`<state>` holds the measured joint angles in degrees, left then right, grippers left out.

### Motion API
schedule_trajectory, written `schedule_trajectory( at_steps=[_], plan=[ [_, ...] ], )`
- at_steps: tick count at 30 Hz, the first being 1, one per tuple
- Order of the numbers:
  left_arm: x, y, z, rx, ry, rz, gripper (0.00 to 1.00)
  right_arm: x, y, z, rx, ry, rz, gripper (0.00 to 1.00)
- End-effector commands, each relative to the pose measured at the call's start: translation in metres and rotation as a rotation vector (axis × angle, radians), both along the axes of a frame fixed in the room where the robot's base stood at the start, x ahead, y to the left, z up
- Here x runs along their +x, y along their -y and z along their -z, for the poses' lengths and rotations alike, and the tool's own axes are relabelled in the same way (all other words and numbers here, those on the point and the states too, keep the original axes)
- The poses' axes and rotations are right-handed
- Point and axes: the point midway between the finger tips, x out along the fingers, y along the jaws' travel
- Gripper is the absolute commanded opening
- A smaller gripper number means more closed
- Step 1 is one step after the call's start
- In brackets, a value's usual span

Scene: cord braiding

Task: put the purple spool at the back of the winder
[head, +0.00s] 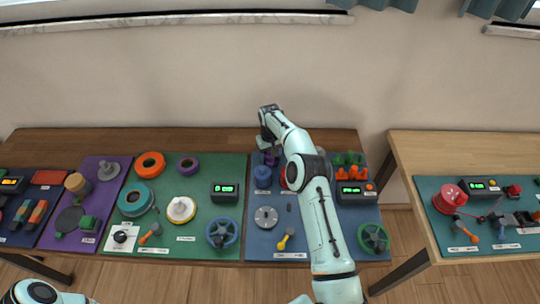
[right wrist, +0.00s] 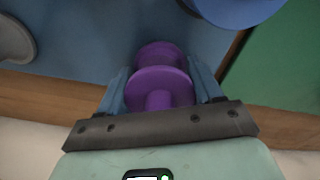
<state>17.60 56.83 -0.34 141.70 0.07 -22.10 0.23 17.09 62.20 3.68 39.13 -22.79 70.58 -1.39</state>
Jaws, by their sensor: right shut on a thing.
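My right gripper (head: 270,147) reaches over the back of the blue mat. In the right wrist view the fingers (right wrist: 160,95) are shut on the purple spool (right wrist: 160,82), one finger on each side. The purple spool shows in the head view (head: 271,158) as a small patch below the gripper, behind the blue spool (head: 262,177). I cannot tell whether it touches the surface below. A red piece (head: 291,176) is partly hidden by my arm. I cannot make out the winder's outline. My left gripper is out of view.
The blue mat (head: 262,247) also holds a grey disc (head: 266,217), a yellow-handled tool (head: 286,238), a green wheel (head: 373,238) and a display box (head: 356,192). A purple ring (head: 188,165) lies on the green mat to the left. The wall stands behind the table.

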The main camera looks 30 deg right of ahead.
Motion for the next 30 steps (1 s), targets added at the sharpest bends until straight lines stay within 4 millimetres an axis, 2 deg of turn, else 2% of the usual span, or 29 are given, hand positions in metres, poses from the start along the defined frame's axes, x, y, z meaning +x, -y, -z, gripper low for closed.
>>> schedule_trajectory(
  at_steps=[4, 5, 6, 7, 15, 19, 23, 30],
  plan=[
    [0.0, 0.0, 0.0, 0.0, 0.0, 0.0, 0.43, 0.0, 0.0, 0.003, 0.0, -0.001, 0.0, 0.35],
    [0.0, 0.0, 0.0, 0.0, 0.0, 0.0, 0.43, 0.0, 0.0, 0.003, 0.0, 0.0, 0.0, 0.71],
    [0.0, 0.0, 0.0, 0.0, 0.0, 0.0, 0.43, 0.0, 0.0, 0.003, 0.0, 0.0, 0.0, 0.84],
    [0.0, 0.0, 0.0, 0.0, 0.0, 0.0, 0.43, 0.0, 0.0, 0.003, 0.0, 0.0, 0.0, 0.9],
    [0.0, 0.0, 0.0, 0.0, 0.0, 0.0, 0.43, 0.0, 0.0, 0.003, 0.0, -0.001, 0.0, 0.9],
    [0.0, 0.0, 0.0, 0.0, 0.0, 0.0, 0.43, 0.0, 0.0, -0.006, -0.001, 0.001, 0.0, 0.9],
    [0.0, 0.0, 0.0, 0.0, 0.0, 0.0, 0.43, 0.001, 0.0, -0.027, -0.001, 0.003, 0.0, 0.9],
    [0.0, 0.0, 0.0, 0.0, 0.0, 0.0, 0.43, 0.001, 0.0, -0.08, -0.002, 0.004, 0.0, 0.9]
  ],
)
